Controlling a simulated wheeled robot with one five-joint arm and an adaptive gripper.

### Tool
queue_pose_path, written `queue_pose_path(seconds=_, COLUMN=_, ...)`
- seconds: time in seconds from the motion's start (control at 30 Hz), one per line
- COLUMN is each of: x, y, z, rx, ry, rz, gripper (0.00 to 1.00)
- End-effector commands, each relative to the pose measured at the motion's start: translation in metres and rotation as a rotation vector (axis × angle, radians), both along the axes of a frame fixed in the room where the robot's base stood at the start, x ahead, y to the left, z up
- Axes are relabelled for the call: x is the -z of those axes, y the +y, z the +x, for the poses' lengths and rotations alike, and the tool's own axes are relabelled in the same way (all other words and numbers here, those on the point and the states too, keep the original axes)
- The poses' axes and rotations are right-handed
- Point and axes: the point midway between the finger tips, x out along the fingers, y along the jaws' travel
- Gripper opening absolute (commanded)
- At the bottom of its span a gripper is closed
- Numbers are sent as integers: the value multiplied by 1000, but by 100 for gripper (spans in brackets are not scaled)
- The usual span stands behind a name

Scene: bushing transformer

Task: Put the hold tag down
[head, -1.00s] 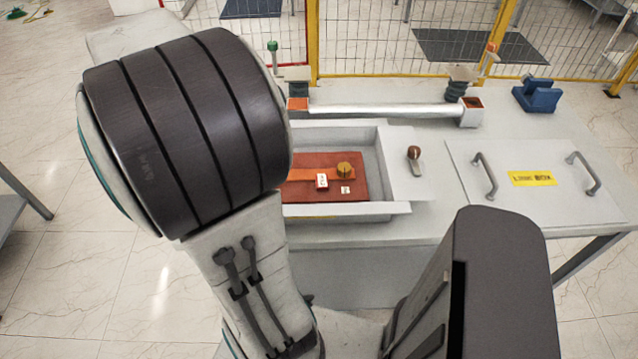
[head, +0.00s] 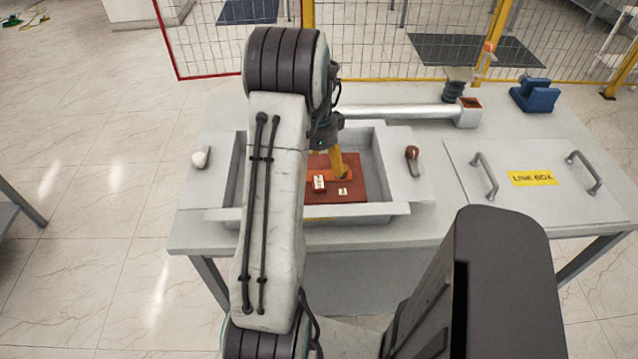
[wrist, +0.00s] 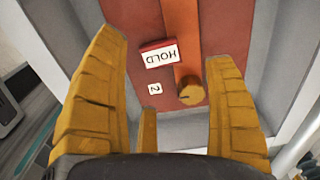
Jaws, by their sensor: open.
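The hold tag (wrist: 160,54) is a small red block with a white face reading HOLD. It lies on the red-brown panel (wrist: 222,18) inside the grey box, beside an orange bar (wrist: 187,60) with a brass knob (wrist: 191,91). In the head view the tag (head: 319,183) shows just right of my arm. My gripper (wrist: 165,49) is open, its yellow fingers spread either side of the tag, apart from it. In the head view my gripper (head: 340,165) reaches down into the box and hides the knob.
A white label marked 2 (wrist: 154,88) is on the panel. The grey box (head: 398,208) has raised walls around it. A brown-knobbed lever (head: 413,160) stands right of it, and a handled cover (head: 532,195) lies farther right. A metal tube (head: 400,111) lies behind.

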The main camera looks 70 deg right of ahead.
Motion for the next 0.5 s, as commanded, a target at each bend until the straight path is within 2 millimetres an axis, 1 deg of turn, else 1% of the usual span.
queue_pose_path(seconds=0.17, x=13, y=1, z=0, rx=-2, ry=0, rz=2, gripper=77)
queue_pose_path(seconds=0.5, x=51, y=0, z=0, rx=-4, ry=0, rz=2, gripper=77)
